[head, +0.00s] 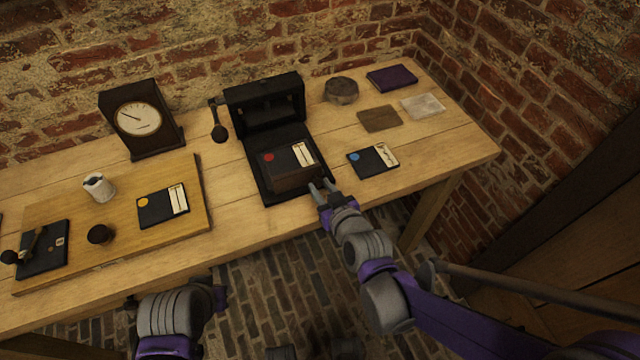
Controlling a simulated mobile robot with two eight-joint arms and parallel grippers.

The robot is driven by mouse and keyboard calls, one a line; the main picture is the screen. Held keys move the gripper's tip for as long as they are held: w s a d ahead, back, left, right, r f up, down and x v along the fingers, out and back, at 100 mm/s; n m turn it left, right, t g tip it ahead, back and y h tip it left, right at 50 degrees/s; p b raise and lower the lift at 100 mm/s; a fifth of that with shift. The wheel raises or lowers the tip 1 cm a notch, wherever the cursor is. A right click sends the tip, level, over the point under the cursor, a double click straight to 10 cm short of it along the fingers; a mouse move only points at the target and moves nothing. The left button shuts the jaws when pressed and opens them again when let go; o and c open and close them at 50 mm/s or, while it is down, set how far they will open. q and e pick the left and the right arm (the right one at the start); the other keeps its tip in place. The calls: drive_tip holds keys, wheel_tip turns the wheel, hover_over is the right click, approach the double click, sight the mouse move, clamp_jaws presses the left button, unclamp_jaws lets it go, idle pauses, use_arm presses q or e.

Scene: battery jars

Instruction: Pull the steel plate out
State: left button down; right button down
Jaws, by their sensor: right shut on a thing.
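A black press-like case (258,187) with a raised back stands open on the table. A dark brown block (290,178) with a red dot and a cream label on top sits on its base. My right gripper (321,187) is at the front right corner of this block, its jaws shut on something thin. That is most likely the steel plate, but it is too small and hidden to make out. My left arm shows at the bottom left, below the table edge. I cannot make out its gripper.
A dark card with a blue dot (373,161) lies right of the case. A brown square (380,118), a pale square (422,106), a purple book (391,78) and a round tin (341,90) lie behind. A clock (139,120) and a wooden board (195,220) are left.

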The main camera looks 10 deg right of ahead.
drive_tip(key=shift+s+f, duration=0.1)
drive_tip(key=shift+s, duration=0.05)
drive_tip(key=c, duration=1.1)
unclamp_jaws()
drive_tip(key=o, duration=0.5)
drive_tip(key=shift+s+d, duration=0.1)
drive_tip(key=shift+s, duration=0.1)
drive_tip(key=shift+w, duration=0.1)
drive_tip(key=shift+p+v, duration=1.55)
drive_tip(key=shift+v, duration=3.9)
